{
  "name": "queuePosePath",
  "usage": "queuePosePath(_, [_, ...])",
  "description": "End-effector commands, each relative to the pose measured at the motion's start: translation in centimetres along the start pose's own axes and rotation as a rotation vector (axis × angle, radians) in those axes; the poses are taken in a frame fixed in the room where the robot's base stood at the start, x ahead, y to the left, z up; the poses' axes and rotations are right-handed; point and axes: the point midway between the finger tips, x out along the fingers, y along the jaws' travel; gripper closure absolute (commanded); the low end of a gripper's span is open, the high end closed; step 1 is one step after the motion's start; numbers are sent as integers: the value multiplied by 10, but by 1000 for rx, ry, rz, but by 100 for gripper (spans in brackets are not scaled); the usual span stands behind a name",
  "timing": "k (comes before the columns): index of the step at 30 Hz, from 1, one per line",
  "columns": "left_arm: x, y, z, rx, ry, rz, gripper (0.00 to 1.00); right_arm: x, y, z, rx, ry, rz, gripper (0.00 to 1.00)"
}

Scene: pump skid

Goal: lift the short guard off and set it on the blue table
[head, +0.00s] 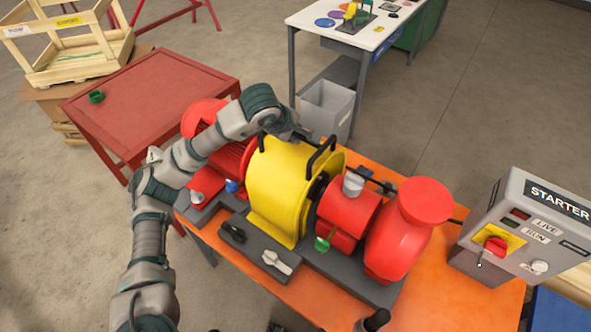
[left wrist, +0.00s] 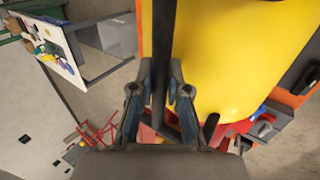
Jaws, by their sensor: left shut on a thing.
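The yellow guard (head: 278,190) stands over the middle of the pump skid, between the red motor and the red pump. It has two black bar handles on top. My left gripper (head: 298,131) is at the guard's far upper side, its fingertips partly hidden. In the left wrist view my left gripper (left wrist: 160,105) is shut on a dark bar handle (left wrist: 159,60), with the yellow guard (left wrist: 235,60) beside it. I cannot tell whether the guard is raised at all. A blue surface (head: 560,312), perhaps the blue table, shows at the lower right corner.
The red pump (head: 408,235) sits close right of the guard on the orange table (head: 455,295). The grey starter box (head: 525,232) stands at the right. A red table (head: 150,100), a grey bin (head: 326,105) and a white-topped table (head: 345,15) are behind.

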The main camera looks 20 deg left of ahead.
Motion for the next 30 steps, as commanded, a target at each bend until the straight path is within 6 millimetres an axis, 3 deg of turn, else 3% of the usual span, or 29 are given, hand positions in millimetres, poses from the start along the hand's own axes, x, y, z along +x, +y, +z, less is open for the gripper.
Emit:
queuePosePath(10, [-2,0,-3,-1,-2,3,100,0,8,2,-4,-2,9,60])
queuePosePath(16, [-15,9,-2,0,-2,7,100,1,4,1,-2,-2,5,60])
queuePosePath(20, [-33,21,0,0,-1,9,100,2,-2,0,0,0,-2,60])
queuePosePath(30, [-105,68,-1,-1,-1,9,100,3,-3,0,1,0,-4,60])
